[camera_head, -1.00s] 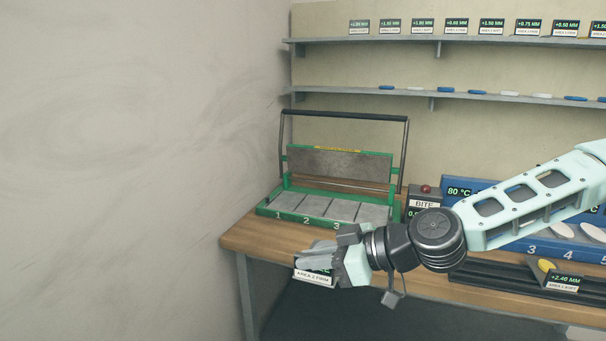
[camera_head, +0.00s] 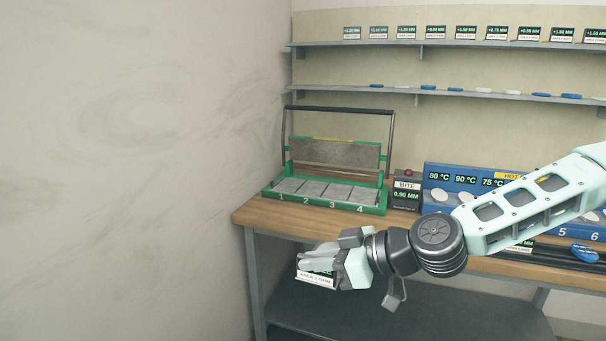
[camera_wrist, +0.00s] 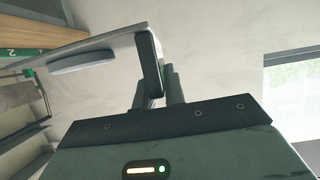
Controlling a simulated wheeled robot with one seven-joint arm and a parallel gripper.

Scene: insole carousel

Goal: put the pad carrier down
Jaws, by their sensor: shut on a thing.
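My gripper (camera_head: 343,255) is shut on the pad carrier (camera_head: 317,279), a thin grey plate with a small black-and-white label on its front edge. In the head view, the carrier is held in the air before the bench's front left part. The wrist view shows the plate (camera_wrist: 95,42) edge-on, held at its end by the fingers (camera_wrist: 150,75), with a grey pad-like piece (camera_wrist: 82,62) along it.
A green press (camera_head: 325,195) with slots numbered 1 to 4 stands at the left of the wooden bench (camera_head: 255,216). A BITE box (camera_head: 406,192) and a blue heated unit (camera_head: 437,172) stand to its right. Two wall shelves hang behind. A dark lower shelf (camera_head: 400,310) lies under the bench.

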